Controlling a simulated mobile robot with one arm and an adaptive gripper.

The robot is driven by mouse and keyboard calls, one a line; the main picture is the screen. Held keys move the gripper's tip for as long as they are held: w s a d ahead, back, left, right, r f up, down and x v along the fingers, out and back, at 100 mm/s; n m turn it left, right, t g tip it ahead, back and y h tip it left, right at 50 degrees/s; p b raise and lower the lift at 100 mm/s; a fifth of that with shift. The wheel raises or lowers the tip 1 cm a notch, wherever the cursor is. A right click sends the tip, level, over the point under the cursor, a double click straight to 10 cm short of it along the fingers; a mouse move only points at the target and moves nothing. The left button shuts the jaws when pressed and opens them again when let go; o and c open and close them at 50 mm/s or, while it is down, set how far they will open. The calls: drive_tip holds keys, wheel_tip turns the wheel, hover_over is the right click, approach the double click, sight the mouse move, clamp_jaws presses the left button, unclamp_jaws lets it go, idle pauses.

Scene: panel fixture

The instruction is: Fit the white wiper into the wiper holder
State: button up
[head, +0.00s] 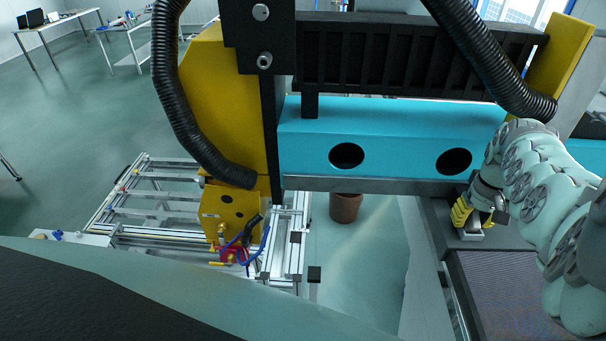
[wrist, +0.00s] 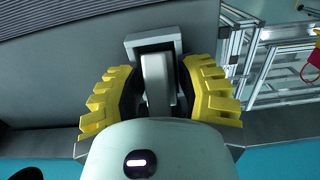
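A pale grey-white piece, which looks like the white wiper (wrist: 157,78), is on the dark grey surface in the wrist view. It has a wider block at its far end and a narrow bar running toward my palm. Its pale lower part (head: 472,236) shows below my fingers in the head view. My gripper (head: 475,212) is over it, with yellow ribbed fingers on both sides of the bar. In the wrist view my gripper (wrist: 158,68) is open, with narrow gaps beside the bar. My palm hides the bar's near end. I cannot make out the wiper holder for certain.
A turquoise beam (head: 400,145) with round holes crosses above the work area. An aluminium frame (head: 150,205) with a yellow block (head: 228,205) and blue hoses stands at left. A brown bin (head: 345,207) is on the floor between frame and dark surface (head: 510,290).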

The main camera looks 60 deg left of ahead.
drive_tip(key=shift+w+r, duration=0.1)
drive_tip(key=shift+r, duration=0.2)
